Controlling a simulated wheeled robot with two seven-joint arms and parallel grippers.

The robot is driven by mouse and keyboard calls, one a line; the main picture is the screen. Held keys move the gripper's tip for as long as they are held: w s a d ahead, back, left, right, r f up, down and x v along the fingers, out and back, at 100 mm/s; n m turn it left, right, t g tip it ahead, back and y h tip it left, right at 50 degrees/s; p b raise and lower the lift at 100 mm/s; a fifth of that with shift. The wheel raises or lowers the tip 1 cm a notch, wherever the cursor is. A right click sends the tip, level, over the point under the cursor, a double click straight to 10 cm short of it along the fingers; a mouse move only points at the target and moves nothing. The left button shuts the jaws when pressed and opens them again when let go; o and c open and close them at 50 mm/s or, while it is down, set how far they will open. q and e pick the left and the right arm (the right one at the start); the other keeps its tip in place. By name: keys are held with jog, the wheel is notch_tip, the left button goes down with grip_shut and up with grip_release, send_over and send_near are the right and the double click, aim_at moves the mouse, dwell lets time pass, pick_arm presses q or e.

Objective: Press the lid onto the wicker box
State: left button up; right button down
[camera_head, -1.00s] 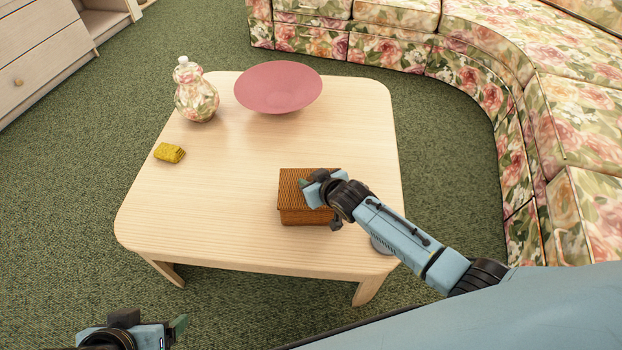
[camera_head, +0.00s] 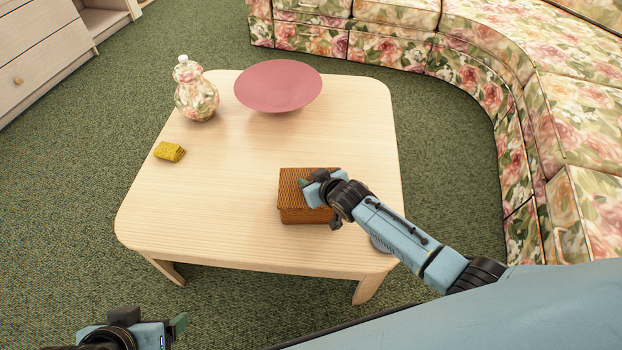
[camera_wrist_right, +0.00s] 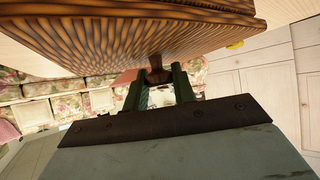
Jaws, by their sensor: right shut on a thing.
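The brown wicker box (camera_head: 304,216) stands on the front right part of the table. Its woven lid (camera_head: 292,181) lies on top, level with the box as far as I see; whether it is fully seated I cannot tell. My right gripper (camera_head: 305,186) is over the lid. In the right wrist view its green fingers (camera_wrist_right: 158,88) are shut on a small brown knob (camera_wrist_right: 157,72) that stands out from the woven lid (camera_wrist_right: 120,42). My left gripper (camera_head: 160,325) is low at the front left, off the table and away from the box; its jaw gap is unclear.
The pale wooden table (camera_head: 220,215) has bare room left of the box. A yellow folded item (camera_head: 170,151), a floral jar (camera_head: 196,95) and a pink bowl (camera_head: 278,87) stand farther back. A grey round thing (camera_head: 380,245) is partly hidden under my right arm. A floral sofa (camera_head: 480,70) curves behind.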

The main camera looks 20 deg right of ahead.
jog(key=c, duration=0.6)
grip_release()
